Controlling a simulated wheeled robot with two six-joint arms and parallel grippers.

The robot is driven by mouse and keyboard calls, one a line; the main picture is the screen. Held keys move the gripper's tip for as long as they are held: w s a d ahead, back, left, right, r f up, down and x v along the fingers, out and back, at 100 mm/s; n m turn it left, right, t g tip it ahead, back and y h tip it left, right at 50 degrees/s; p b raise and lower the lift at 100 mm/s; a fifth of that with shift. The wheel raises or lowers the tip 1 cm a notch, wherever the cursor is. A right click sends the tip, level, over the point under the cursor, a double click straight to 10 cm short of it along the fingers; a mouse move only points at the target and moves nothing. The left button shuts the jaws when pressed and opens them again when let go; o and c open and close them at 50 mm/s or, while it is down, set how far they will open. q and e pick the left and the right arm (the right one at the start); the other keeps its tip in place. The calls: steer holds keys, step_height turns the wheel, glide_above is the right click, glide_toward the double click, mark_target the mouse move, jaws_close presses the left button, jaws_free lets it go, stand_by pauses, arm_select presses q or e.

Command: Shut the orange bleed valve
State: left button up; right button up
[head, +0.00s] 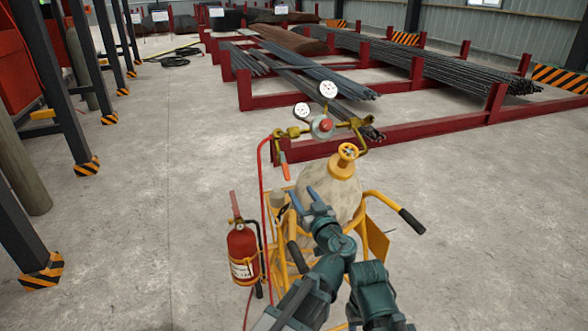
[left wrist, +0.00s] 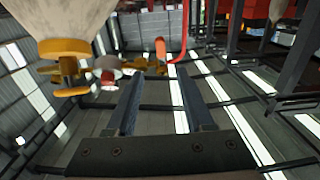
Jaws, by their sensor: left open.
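The orange bleed valve lever (head: 285,165) hangs down, slightly tilted, from the left end of the brass manifold (head: 293,132). In the left wrist view the orange lever (left wrist: 160,48) shows beyond my fingertips, roughly centred between them. My left gripper (head: 312,197) is open and empty, below and right of the lever in the head view, in front of the pale cylinder (head: 345,195). In the left wrist view my left gripper's fingers (left wrist: 160,82) stand wide apart, not touching the lever. I cannot see my right gripper.
A yellow handwheel (head: 347,152) tops the cylinder, right of the lever. Two gauges (head: 328,89) rise above the manifold. A red hose (head: 265,190) runs down beside the lever. A fire extinguisher (head: 243,255) is on the cart's left. Red racks (head: 420,132) with rebar stand behind.

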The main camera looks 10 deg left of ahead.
mark_target(286, 171)
arm_select(q)
steer(key=x, duration=1.3)
steer(key=shift+w+a, duration=0.3)
jaws_close()
stand_by(1.0)
